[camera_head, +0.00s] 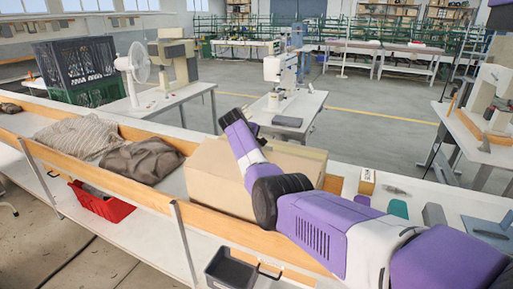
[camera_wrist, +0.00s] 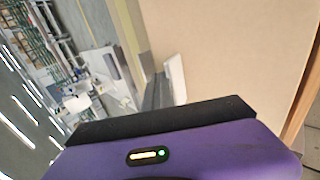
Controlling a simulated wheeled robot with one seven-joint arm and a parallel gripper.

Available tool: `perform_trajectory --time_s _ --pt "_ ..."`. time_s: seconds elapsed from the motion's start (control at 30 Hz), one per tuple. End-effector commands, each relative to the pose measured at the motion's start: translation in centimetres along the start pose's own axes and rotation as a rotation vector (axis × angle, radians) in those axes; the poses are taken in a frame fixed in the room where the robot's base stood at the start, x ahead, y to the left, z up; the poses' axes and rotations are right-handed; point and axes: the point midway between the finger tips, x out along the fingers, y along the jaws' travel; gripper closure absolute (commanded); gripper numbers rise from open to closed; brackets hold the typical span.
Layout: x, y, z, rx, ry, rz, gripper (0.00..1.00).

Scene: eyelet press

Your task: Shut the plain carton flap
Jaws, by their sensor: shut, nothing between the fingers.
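The plain tan carton (camera_head: 212,180) stands on the long bench, behind the wooden rail. Its upper right part (camera_head: 302,160) shows beyond my arm as a pale cardboard surface. My arm crosses in front of the carton and hides its middle. I cannot tell how its flap stands. My gripper (camera_head: 236,118) is at the upper end of the arm, above the carton's back edge in the picture; its fingers are not clear there. In the wrist view, the gripper (camera_wrist: 163,82) is shut and empty, and a broad cardboard face (camera_wrist: 225,50) fills the right side, close by. Contact cannot be told.
Grey and brown cloth bundles (camera_head: 143,160) lie on the bench left of the carton. A small box (camera_head: 367,182) and flat tools lie to its right. A red bin (camera_head: 100,203) and a dark bin (camera_head: 230,269) are below. Open floor lies behind the bench.

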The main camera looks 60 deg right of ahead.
Motion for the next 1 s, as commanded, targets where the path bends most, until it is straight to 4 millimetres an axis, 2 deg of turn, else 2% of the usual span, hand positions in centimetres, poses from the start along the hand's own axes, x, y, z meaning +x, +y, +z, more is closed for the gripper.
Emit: perform_trajectory --time_s 1.0 --pt "0.82 -0.74 -0.01 -0.002 -0.001 -0.004 1.00"
